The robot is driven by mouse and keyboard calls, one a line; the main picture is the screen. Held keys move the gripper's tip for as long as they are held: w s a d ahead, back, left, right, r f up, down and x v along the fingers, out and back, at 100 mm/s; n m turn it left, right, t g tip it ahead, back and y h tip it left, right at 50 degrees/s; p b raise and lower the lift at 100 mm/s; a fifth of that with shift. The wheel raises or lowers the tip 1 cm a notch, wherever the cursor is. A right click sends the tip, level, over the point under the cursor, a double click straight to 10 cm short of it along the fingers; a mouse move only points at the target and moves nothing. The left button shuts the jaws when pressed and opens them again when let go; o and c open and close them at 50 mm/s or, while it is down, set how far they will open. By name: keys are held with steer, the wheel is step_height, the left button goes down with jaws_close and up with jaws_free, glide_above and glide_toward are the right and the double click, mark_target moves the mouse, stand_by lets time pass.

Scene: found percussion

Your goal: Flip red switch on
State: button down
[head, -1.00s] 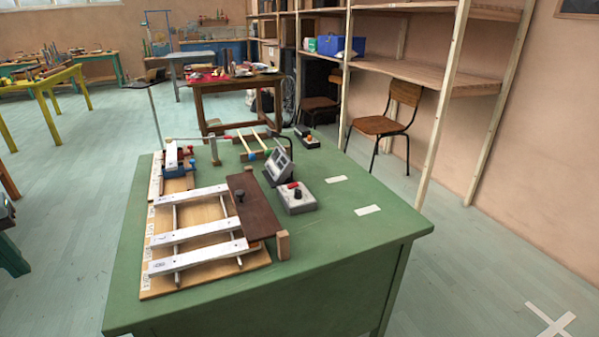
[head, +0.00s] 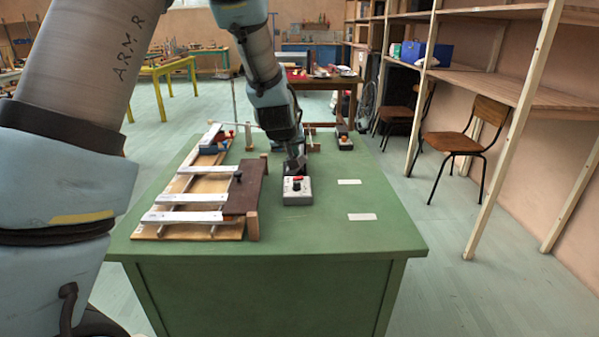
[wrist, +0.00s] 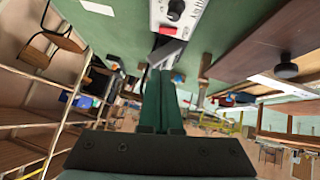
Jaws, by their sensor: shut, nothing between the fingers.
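A small grey box (head: 298,196) with a dark knob and a red switch (head: 298,179) along its far edge stands on the green table (head: 330,225). In the wrist view the box (wrist: 190,28) is at the top edge, with its black knob (wrist: 175,8) and the red switch (wrist: 167,30). My gripper (wrist: 156,72) is shut and empty, its fingers pointing toward the box's switch side. In the head view my gripper (head: 294,163) is just behind and above the box. I cannot tell whether it touches anything or how the switch is set.
A dark grey slanted device (wrist: 166,52) lies between my fingertips and the box in the wrist view. A wooden frame with white bars (head: 182,217) and a brown board (head: 246,187) is left of the box.

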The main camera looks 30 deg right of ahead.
steer(key=p, duration=0.1)
glide_above(298, 178)
steer(key=s+a, duration=0.1)
step_height(298, 178, down, 5)
steer(key=shift+s+r, duration=0.1)
steer(key=shift+r, duration=0.1)
steer(key=f, duration=0.2)
steer(key=f+p, duration=0.1)
steer(key=shift+d+f, duration=0.15)
steer(key=shift+d, duration=0.15)
steer(key=shift+d+f, duration=0.1)
steer(key=shift+f, duration=0.4)
